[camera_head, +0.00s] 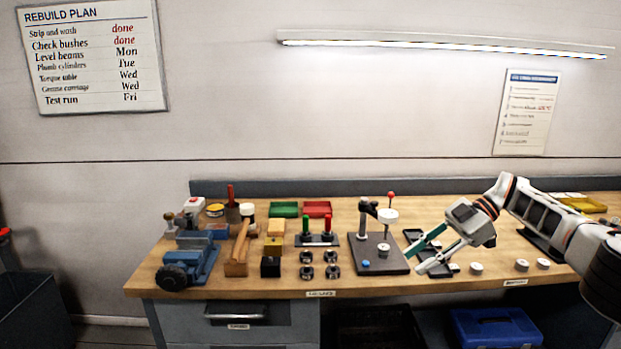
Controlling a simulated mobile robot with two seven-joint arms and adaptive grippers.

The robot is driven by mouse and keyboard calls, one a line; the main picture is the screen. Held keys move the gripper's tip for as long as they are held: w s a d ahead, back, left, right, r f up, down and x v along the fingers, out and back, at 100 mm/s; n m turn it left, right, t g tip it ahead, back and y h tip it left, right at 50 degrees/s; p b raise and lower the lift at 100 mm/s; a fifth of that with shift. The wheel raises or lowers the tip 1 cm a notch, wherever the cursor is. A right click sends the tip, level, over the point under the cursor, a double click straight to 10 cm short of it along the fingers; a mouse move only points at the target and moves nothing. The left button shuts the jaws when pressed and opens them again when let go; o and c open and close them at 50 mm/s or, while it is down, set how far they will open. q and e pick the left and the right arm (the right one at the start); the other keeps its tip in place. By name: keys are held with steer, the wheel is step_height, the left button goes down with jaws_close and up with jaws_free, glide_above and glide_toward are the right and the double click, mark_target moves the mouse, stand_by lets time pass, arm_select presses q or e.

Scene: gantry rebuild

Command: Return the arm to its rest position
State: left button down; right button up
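My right arm (545,215) reaches in from the right edge, over the right part of the wooden workbench (450,286). My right gripper (414,263) points down and left, just right of the dark plate (376,262) with the press-like post. One finger side looks teal and the other pale, with a gap between them. Nothing clearly shows held in that gap. The gripper hides part of a dark tray (414,236) behind it. Whether the fingertips touch anything is unclear. My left arm and gripper are out of view.
A blue vise (190,262), a wooden block with a mallet (238,250), green (284,209) and red (317,209) trays and several dark bushes (319,264) fill the left. White discs (522,265) lie along the front right. A yellow tray (582,204) is at the back right.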

steer(key=s+a+f+m+t+y, duration=0.1)
steer(key=s+a+f+t+y, duration=0.4)
steer(key=a+f, duration=0.7)
steer(key=s+a+f+m+t+y, duration=0.1)
steer(key=s+a+f+t+y, duration=0.25)
steer(key=s+a+f, duration=0.85)
steer(key=s+d+f+m+t+h, duration=0.1)
steer(key=s+d+f+m+h, duration=0.6)
steer(key=s+d+h, duration=0.1)
steer(key=s+d+f+m+t+h, duration=0.2)
steer(key=s+d+f+m+h, duration=0.6)
steer(key=d, duration=0.4)
steer(key=shift+s+d+f+h, duration=0.15)
steer(key=shift+s+d+h, duration=0.25)
steer(key=shift+s, duration=0.75)
